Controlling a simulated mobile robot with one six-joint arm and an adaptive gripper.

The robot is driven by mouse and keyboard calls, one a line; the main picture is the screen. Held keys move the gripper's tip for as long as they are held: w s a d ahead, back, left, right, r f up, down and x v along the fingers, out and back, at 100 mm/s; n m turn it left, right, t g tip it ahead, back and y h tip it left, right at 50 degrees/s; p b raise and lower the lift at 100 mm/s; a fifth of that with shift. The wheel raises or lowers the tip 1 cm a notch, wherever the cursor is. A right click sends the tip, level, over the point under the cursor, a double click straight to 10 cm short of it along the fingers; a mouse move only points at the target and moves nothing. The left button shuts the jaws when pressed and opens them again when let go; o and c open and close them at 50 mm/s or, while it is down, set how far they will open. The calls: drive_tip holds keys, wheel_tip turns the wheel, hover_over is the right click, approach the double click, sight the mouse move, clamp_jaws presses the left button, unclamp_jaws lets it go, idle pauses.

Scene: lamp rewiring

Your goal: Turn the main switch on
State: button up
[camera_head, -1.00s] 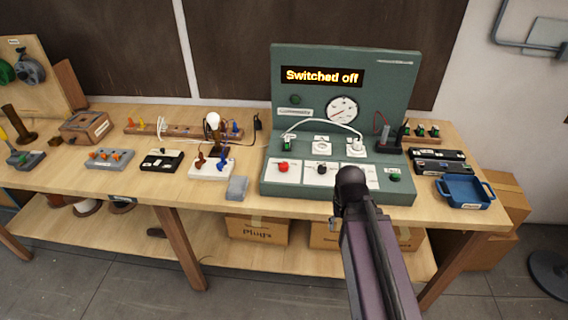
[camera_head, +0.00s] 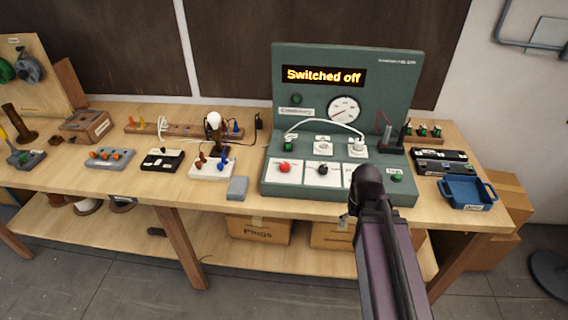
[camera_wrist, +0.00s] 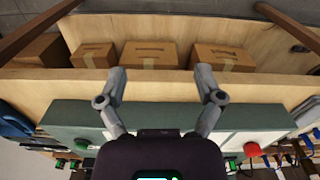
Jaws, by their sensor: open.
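The green test panel (camera_head: 347,77) stands on the bench, and its lit display (camera_head: 323,76) reads "Switched off". Its sloped base holds a red knob (camera_head: 284,167), a black knob (camera_head: 322,169) and a green button (camera_head: 397,178). I cannot read which of them is the main switch. My gripper (camera_wrist: 160,83) is open and empty, its two fingers apart over the panel's front edge in the wrist view. In the head view my wrist is in front of the panel's lower right part and hides some of it. The red knob also shows in the wrist view (camera_wrist: 251,149).
A blue tray (camera_head: 466,192) and black boxes stand right of the panel. A small grey block (camera_head: 238,187) and a white board with a bulb (camera_head: 212,168) are to its left. White cables arch over the panel's sockets. Cardboard boxes (camera_head: 260,229) sit on the shelf below.

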drive_tip(key=w+a+r+n+p, duration=0.4)
drive_tip(key=w+a, duration=0.1)
drive_tip(key=w, duration=0.3)
drive_tip(key=w+a+r+n+p, duration=0.4)
drive_tip(key=w+a+r, duration=0.15)
drive_tip(key=w, duration=0.25)
wheel_tip(320, 180, up, 4)
drive_tip(key=n+p, duration=0.5)
drive_tip(key=n, duration=0.3)
hover_over(284, 164)
drive_tip(key=shift+r, duration=0.1)
wheel_tip(284, 164, down, 14)
drive_tip(key=b, duration=1.3)
drive_tip(key=shift+r, duration=0.15)
drive_tip(key=shift+b, duration=0.3)
